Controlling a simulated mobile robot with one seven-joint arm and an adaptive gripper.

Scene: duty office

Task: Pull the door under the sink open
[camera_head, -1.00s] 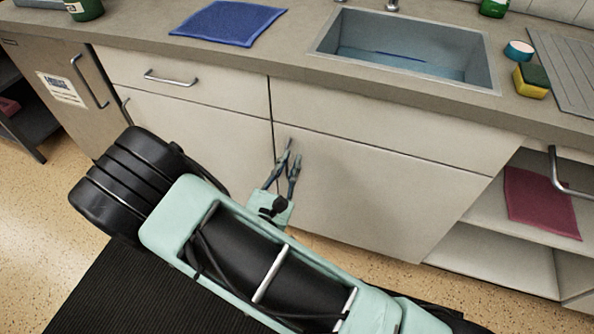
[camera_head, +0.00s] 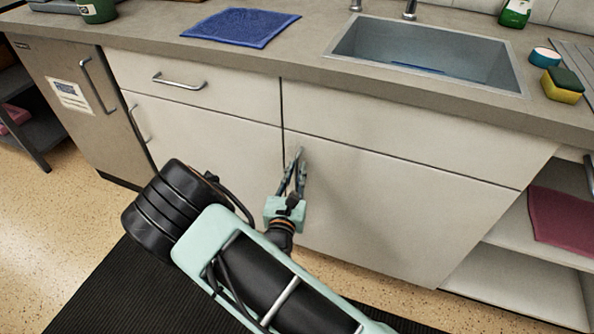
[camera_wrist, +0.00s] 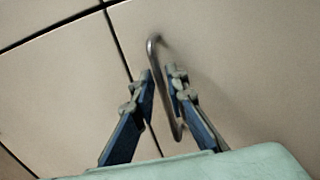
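The pale door under the sink (camera_head: 385,215) appears shut, flush with the cabinet front. Its upright metal handle (camera_wrist: 154,52) is near the door's left edge; in the head view (camera_head: 299,155) it is partly hidden by my fingers. My gripper (camera_head: 295,168) is at this handle. In the wrist view my gripper (camera_wrist: 160,82) has one finger on each side of the bar, with narrow gaps showing, so the fingers look open around it and not clamped. The sink (camera_head: 425,55) is set in the counter above the door.
A drawer (camera_head: 200,82) and another cabinet door (camera_head: 205,135) are to the left. A blue cloth (camera_head: 240,27) and a sponge (camera_head: 562,85) lie on the counter. Open shelves with a red cloth (camera_head: 562,220) are at right. Speckled floor is in front.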

